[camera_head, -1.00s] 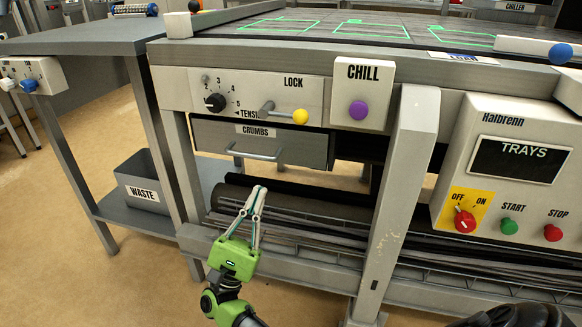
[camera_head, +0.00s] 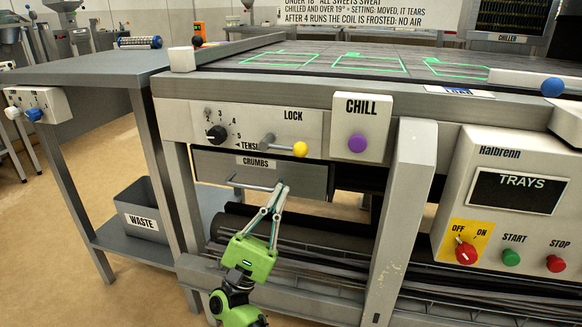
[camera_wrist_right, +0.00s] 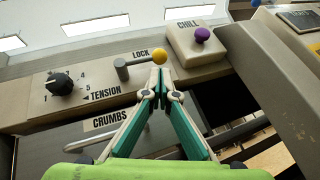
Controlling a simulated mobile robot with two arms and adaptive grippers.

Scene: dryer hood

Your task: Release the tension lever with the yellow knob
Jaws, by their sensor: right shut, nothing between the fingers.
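The tension lever is a grey bar on the panel under the word LOCK, ending in a yellow knob (camera_head: 300,149) at its right end. In the right wrist view the yellow knob (camera_wrist_right: 159,56) shows just above my fingertips; I cannot tell whether they touch it. My right gripper (camera_head: 282,186) is green, shut and empty, with its fingertips below the knob in front of the crumbs drawer; it also shows in the right wrist view (camera_wrist_right: 160,72). A black tension dial (camera_head: 216,134) sits left of the lever. My left gripper is not in view.
The crumbs drawer (camera_head: 215,166) has a bar handle below the lever. A chill box with a purple button (camera_head: 357,143) stands to the right. A slanted grey post (camera_head: 408,200) rises right of my gripper. A waste bin (camera_head: 140,198) stands at the left.

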